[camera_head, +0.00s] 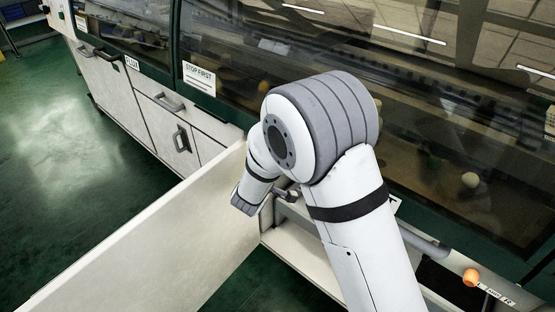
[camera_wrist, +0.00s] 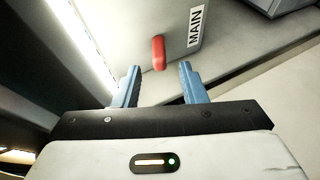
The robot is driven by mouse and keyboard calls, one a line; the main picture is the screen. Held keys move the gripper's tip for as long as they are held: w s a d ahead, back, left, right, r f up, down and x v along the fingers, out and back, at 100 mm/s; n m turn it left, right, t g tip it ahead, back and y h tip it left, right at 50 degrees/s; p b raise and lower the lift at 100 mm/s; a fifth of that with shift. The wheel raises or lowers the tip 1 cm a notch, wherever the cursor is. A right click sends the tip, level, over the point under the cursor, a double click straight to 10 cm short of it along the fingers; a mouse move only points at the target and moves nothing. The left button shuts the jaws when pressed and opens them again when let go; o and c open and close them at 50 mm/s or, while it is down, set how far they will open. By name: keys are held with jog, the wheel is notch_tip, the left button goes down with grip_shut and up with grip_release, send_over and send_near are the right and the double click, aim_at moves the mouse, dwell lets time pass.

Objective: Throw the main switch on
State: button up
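The main switch is a red lever (camera_wrist: 158,53) on a grey box, beside a white label reading MAIN (camera_wrist: 196,26), in the wrist view. My gripper (camera_wrist: 160,78) is open, with its two blue fingers apart and nothing between them. The red lever lies just beyond the fingertips, roughly centred between them, and does not appear to be touched. In the head view my arm reaches down behind an open white door panel. The switch and my fingers are hidden there.
The open white door panel (camera_head: 150,250) stands left of my arm. The machine's glass front carries a STOP FIRST sign (camera_head: 199,79). Cabinet doors with dark handles (camera_head: 181,139) line the left. An orange knob (camera_head: 471,277) is at lower right. Green floor is clear at left.

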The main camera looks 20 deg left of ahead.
jog(key=v, duration=0.4)
jog(key=shift+s, duration=0.15)
dwell(0.4)
